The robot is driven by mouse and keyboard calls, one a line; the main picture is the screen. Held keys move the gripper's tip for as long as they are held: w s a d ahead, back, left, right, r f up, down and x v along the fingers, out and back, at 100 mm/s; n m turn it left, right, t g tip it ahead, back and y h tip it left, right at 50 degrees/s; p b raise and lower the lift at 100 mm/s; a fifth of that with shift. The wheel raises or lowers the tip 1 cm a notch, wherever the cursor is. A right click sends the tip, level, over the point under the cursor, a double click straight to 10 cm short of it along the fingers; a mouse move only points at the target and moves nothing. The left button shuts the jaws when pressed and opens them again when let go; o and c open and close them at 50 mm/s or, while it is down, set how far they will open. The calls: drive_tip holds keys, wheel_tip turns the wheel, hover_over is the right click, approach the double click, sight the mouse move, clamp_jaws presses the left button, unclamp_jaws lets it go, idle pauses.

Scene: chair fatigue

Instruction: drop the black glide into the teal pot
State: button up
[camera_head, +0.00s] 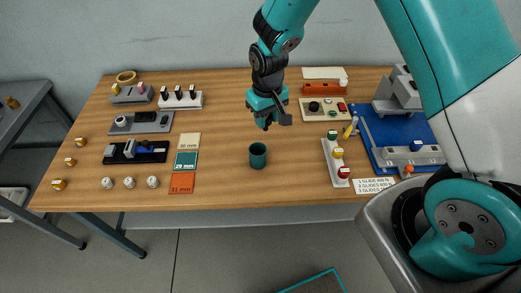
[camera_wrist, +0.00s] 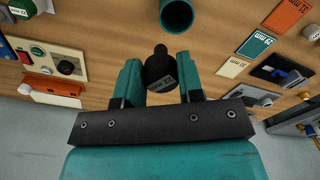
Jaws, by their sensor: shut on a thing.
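In the head view my gripper (camera_head: 266,121) is above the table, behind the pot. The glide is hard to make out there.
Left of the pot lie a cream card (camera_head: 189,141), a teal card (camera_head: 186,160) and an orange card (camera_head: 182,183). A white rack (camera_head: 337,166) with coloured caps stands to its right. A control box (camera_head: 324,110) is behind. The table around the pot is clear.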

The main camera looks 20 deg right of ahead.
drive_tip(key=shift+w+a+r, duration=0.15)
drive_tip(key=shift+a+r, duration=0.15)
drive_tip(key=shift+a, duration=0.1)
drive_tip(key=shift+f, duration=0.2)
wheel_tip(320, 180, down, 6)
drive_tip(key=b, duration=0.4)
drive_tip(key=shift+r+b, duration=0.2)
drive_tip(key=shift+b, duration=0.15)
drive_tip(key=o, duration=0.9)
drive_tip(key=shift+o, duration=0.2)
drive_tip(key=shift+r, duration=0.15)
wheel_tip(320, 180, up, 17)
drive_tip(key=b, duration=0.2)
drive_tip(key=shift+r, duration=0.15)
